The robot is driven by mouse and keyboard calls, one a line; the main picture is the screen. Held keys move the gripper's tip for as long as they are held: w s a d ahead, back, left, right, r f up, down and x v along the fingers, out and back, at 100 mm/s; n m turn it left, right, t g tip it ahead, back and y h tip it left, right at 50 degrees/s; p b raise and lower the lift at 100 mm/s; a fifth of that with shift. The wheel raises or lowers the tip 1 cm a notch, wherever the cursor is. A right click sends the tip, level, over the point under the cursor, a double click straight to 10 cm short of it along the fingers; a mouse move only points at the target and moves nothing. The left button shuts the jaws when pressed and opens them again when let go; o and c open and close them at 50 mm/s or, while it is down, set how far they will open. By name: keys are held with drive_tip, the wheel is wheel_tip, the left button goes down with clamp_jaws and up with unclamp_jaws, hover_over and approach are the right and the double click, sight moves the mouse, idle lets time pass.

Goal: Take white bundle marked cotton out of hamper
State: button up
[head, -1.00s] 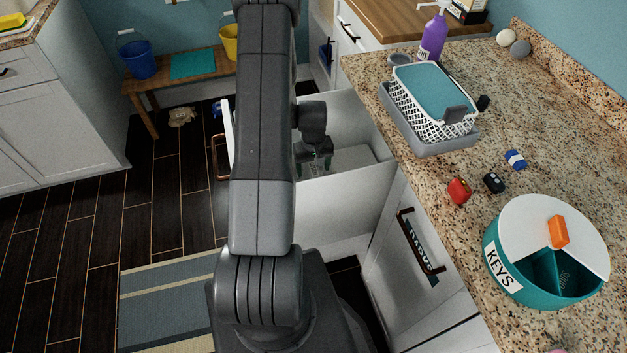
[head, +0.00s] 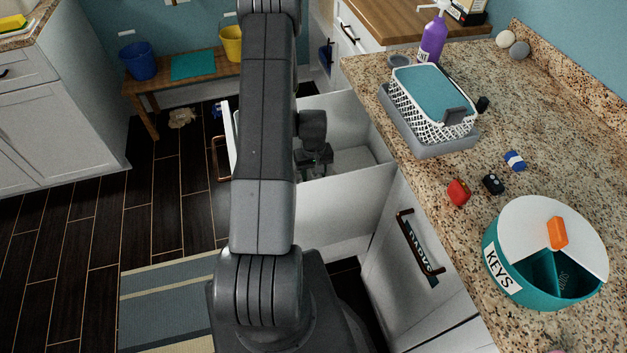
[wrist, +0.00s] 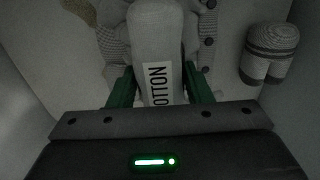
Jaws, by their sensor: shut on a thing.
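The white bundle (wrist: 156,38) shows in the wrist view with a label reading "OTTON", its first letter hidden. My gripper (wrist: 160,88) is shut on the bundle, with one green finger on each side of it. In the head view my gripper (head: 318,162) is inside the open white pull-out hamper (head: 345,205), low between its walls. The bundle cannot be made out in the head view, as my arm and the hamper wall hide it.
In the wrist view a grey striped bundle (wrist: 270,52) lies to the right, and a patterned cloth with dark buttons (wrist: 208,42) lies beside the white bundle. The granite counter (head: 420,180) with a white basket (head: 432,105) stands right of the hamper.

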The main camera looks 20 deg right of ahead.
drive_tip(key=shift+r, duration=0.1)
wheel_tip(320, 180, up, 9)
wheel_tip(320, 180, up, 35)
drive_tip(key=p, duration=1.6)
drive_tip(key=s+a+b, duration=0.1)
drive_tip(key=s+a, duration=0.3)
drive_tip(key=s, duration=0.5)
drive_tip(key=shift+a, duration=0.2)
